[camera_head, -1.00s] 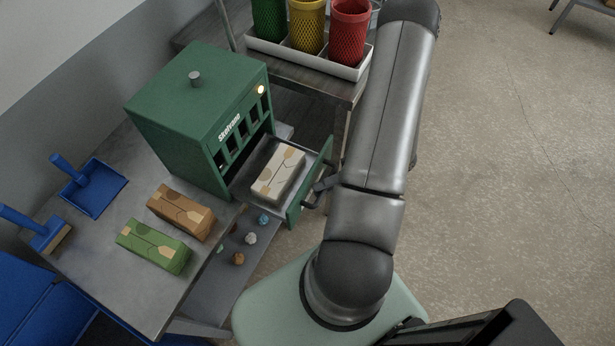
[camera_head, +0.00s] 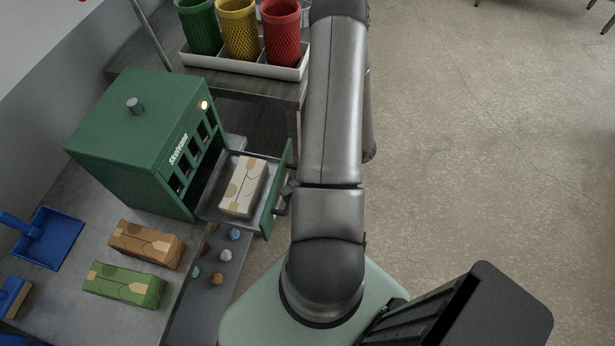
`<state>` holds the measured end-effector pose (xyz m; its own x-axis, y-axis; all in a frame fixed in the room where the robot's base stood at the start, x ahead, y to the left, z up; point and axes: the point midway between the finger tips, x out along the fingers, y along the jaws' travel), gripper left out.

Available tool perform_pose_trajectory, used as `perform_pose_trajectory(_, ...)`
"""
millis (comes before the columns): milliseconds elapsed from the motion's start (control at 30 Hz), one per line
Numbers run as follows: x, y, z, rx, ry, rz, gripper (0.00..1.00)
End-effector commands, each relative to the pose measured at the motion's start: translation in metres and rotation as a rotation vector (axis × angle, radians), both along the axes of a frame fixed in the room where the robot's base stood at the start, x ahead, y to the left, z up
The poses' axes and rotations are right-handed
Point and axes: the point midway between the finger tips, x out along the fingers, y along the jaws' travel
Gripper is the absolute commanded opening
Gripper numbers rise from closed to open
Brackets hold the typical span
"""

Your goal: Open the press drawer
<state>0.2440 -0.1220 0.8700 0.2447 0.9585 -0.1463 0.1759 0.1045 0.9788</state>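The green press (camera_head: 130,142) stands on the grey table at the left, a small light lit on its front. Its drawer (camera_head: 211,204) is pulled out toward the right, its green front panel apart from the press body. A white and tan carton (camera_head: 243,187) lies in the drawer. The drawer's dark handle (camera_head: 283,204) shows on the outer side of the front panel, close to my arm. My gripper cannot be made out; my arm hides the area right of the handle.
A brown carton (camera_head: 146,244) and a green carton (camera_head: 124,285) lie on the table in front of the press. Several small crumpled balls lie on a lower shelf (camera_head: 206,300). Green, yellow and red baskets stand in a white tray (camera_head: 240,68) behind. Floor at right is clear.

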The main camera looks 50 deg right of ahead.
Motion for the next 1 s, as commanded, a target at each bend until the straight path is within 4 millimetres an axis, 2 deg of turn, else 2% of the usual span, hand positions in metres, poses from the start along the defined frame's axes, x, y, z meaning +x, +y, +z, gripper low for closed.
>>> perform_pose_trajectory(133,-0.001,-0.006,-0.001,-0.002,-0.001,-0.001,0.22)
perform_pose_trajectory(267,-0.006,-0.025,0.001,-0.005,-0.001,-0.002,0.22)
perform_pose_trajectory(700,-0.032,-0.126,0.016,-0.004,-0.001,-0.001,0.22)
perform_pose_trajectory(833,-0.038,-0.148,0.020,-0.003,-0.001,-0.002,0.22)
perform_pose_trajectory(1000,-0.042,-0.164,0.024,0.000,-0.001,-0.001,0.22)
